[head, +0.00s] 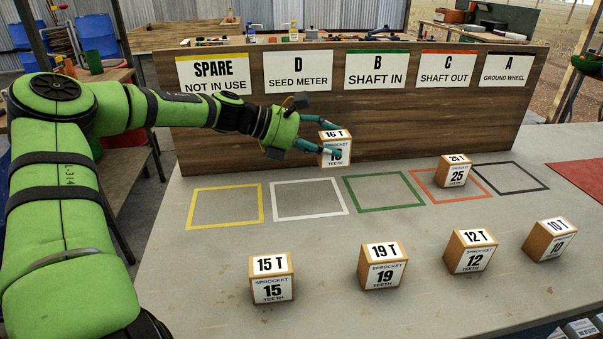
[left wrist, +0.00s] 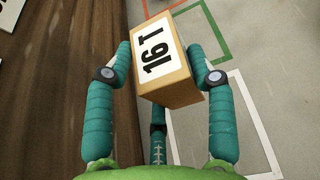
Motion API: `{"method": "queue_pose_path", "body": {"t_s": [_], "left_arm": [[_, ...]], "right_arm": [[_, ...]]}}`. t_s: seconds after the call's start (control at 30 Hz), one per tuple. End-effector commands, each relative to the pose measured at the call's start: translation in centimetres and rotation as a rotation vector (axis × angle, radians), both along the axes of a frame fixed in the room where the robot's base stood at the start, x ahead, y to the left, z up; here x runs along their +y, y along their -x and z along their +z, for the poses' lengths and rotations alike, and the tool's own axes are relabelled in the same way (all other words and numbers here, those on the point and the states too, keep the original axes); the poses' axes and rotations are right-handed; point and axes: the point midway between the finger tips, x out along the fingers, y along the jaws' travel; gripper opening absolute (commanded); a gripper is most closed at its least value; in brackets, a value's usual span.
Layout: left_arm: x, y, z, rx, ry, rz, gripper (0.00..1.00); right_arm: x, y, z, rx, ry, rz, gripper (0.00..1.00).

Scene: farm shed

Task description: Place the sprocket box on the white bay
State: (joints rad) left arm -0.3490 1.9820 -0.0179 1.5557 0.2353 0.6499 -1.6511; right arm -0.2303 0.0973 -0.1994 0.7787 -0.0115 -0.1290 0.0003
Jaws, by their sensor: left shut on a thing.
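My left gripper (head: 310,146) is shut on the 16 T sprocket box (head: 336,158), a cardboard box with white labels. It holds the box upright near the sign board, behind the white and green bays; its exact height is hard to tell. In the left wrist view the box (left wrist: 158,52) sits between the teal fingers (left wrist: 165,78). The white bay (head: 309,200) is an empty white outline on the grey table, in front of the D SEED METER sign. Part of its outline (left wrist: 254,122) shows at lower right in the left wrist view. My right gripper is not in view.
The 25 T box (head: 455,172) stands in the orange bay (head: 424,188). The yellow (head: 225,206), green (head: 384,191) and black (head: 510,177) bays are empty. Several more sprocket boxes (head: 272,279) stand along the front. The wooden sign board (head: 250,125) rises behind.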

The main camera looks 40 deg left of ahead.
Motion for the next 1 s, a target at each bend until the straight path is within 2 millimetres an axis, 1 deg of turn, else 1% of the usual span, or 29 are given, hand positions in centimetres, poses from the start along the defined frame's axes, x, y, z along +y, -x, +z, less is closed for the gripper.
{"method": "queue_pose_path", "body": {"t_s": [0.03,0.2,0.4,0.53,0.7,0.8,1.0], "left_arm": [[0.4,0.8,0.1,-0.004,0.006,0.001,0.18],[1.6,3.1,-1.6,-0.004,0.004,0.000,0.18],[2.5,4.8,-3.1,-0.003,0.000,-0.001,0.18],[2.6,5.1,-3.8,-0.001,0.002,-0.001,0.18],[2.7,5.2,-6.4,0.003,0.002,0.000,0.18],[2.7,5.1,-7.3,0.001,0.001,0.001,0.18],[2.7,5.1,-7.4,-0.003,0.000,0.000,0.18]], "right_arm": [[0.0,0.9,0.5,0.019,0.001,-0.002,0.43],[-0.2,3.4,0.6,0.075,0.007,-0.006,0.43],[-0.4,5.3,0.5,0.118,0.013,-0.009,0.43],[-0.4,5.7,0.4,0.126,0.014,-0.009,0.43],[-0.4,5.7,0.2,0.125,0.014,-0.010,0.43],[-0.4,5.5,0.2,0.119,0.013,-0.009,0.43],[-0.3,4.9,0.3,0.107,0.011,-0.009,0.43]]}}
